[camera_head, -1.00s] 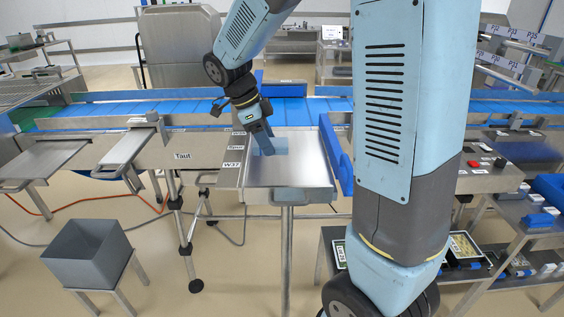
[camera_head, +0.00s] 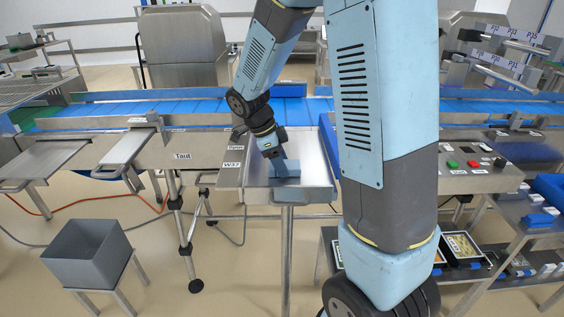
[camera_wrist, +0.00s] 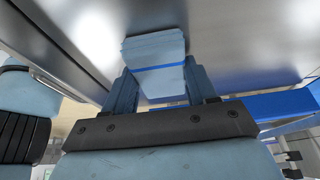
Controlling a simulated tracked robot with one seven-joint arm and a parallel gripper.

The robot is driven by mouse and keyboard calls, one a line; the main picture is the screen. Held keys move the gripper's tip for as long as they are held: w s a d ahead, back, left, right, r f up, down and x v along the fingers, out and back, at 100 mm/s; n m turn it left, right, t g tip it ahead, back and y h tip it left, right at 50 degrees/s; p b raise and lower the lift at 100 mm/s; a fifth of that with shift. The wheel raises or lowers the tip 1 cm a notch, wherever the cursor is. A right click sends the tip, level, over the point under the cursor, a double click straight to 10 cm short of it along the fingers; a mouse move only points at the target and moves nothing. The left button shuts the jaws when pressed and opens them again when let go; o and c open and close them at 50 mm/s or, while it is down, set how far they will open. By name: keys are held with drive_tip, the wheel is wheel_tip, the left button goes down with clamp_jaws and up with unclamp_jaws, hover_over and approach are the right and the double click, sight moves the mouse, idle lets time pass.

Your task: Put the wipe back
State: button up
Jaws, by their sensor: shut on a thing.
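The wipe (camera_head: 288,169) is a light blue folded cloth. It is at my gripper's tips over the steel tray labelled W37 (camera_head: 318,165). In the wrist view the wipe (camera_wrist: 155,50) sticks out beyond the fingers, with a darker blue band across it. My gripper (camera_head: 278,160) points down and is shut on the wipe; its two blue fingers (camera_wrist: 160,85) stand on either side of the cloth in the wrist view. I cannot tell whether the wipe touches the tray surface.
A blue conveyor belt (camera_head: 190,107) runs behind the tray. A long blue part (camera_head: 329,145) lies along the tray's right side. A grey bin (camera_head: 88,250) stands on a stool at lower left. A control panel with buttons (camera_head: 470,164) is at right.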

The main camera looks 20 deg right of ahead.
drive_tip(key=o, duration=1)
drive_tip(key=v, duration=1.1)
drive_tip(key=shift+s+d+r+n+t+y, duration=0.75)
drive_tip(key=shift+s+r+n+t, duration=0.55)
drive_tip(key=shift+s+n, duration=2.25)
drive_tip(key=shift+s+d+r+n+t+y, duration=0.85)
drive_tip(key=shift+s+r+n, duration=0.75)
drive_tip(key=shift+s+n, duration=1.95)
drive_tip(key=shift+s+d+r+n+t+y, duration=0.5)
drive_tip(key=shift+s+d+r+n+t, duration=0.65)
drive_tip(key=shift+s+n, duration=2.4)
drive_tip(key=shift+w+a+r, duration=0.15)
drive_tip(key=shift+a+r, duration=0.15)
